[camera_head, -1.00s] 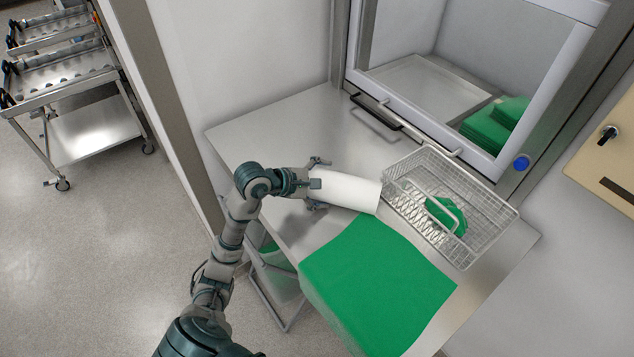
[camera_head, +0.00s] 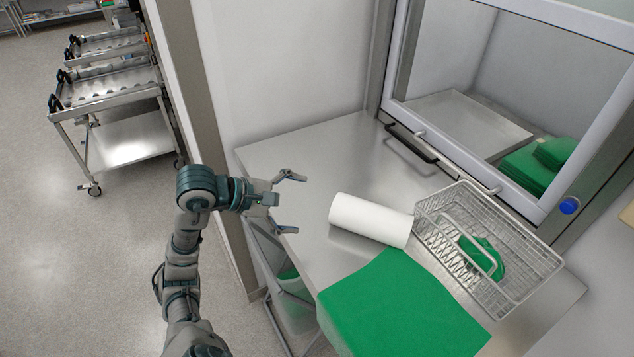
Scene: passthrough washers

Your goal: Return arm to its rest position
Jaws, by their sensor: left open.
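My left gripper (camera_head: 291,203) is open and empty over the left edge of the steel table (camera_head: 310,150). Its fingers point right, toward a white roll (camera_head: 371,220) lying on its side on the table. A clear gap separates the fingertips from the roll. My left arm (camera_head: 181,262) comes up from the bottom, left of the table. My right gripper is not in view.
A wire basket (camera_head: 452,249) with a green item (camera_head: 482,258) inside stands right of the roll. A green cloth (camera_head: 400,308) covers the table's front. Behind is a pass-through window (camera_head: 505,195) with green packs (camera_head: 528,170). A steel cart (camera_head: 112,100) stands at the far left.

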